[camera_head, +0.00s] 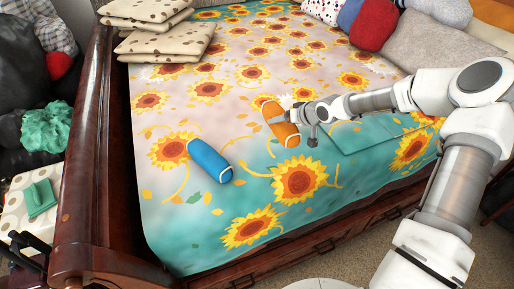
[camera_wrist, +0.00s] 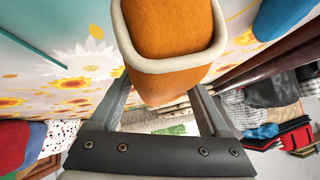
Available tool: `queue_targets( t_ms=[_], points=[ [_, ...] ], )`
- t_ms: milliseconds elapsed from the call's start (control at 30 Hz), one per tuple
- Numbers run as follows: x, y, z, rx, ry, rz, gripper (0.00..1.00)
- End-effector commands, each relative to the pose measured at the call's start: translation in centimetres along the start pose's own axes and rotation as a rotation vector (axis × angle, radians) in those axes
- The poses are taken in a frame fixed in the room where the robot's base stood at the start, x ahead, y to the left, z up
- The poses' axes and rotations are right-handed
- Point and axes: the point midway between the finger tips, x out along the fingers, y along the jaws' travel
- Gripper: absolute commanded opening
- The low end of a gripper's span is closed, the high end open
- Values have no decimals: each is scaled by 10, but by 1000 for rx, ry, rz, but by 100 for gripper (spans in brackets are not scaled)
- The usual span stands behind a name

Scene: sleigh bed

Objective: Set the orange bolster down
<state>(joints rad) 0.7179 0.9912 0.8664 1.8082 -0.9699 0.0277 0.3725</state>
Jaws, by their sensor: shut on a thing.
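The orange bolster (camera_head: 282,126) with a pale band is in my gripper (camera_head: 299,114), over the right half of the sunflower bedspread (camera_head: 240,102). In the wrist view the bolster (camera_wrist: 168,35) fills the top middle, between the two fingers of my gripper (camera_wrist: 160,92). The gripper is shut on it. I cannot tell whether the bolster touches the bedspread or hangs just above it. A blue bolster (camera_head: 209,160) with pale trim lies on the bedspread to the left and nearer; part of it shows in the wrist view (camera_wrist: 283,14).
Patterned cushions (camera_head: 165,36) are stacked at the bed's far left. Red, blue and grey pillows (camera_head: 374,24) lie at the far right. A dark wooden bed frame (camera_head: 88,130) rises along the left. The bedspread around the orange bolster is largely clear.

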Motion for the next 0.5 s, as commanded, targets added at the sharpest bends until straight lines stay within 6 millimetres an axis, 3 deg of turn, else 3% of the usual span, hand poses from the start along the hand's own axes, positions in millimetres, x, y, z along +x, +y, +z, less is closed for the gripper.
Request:
queue_targets(
  t_ms=[200, 500],
  points=[
    [26, -27, 20, -5, -3, -2, 9],
    [47, -51, 36, -1, -1, -1, 9]
  ],
)
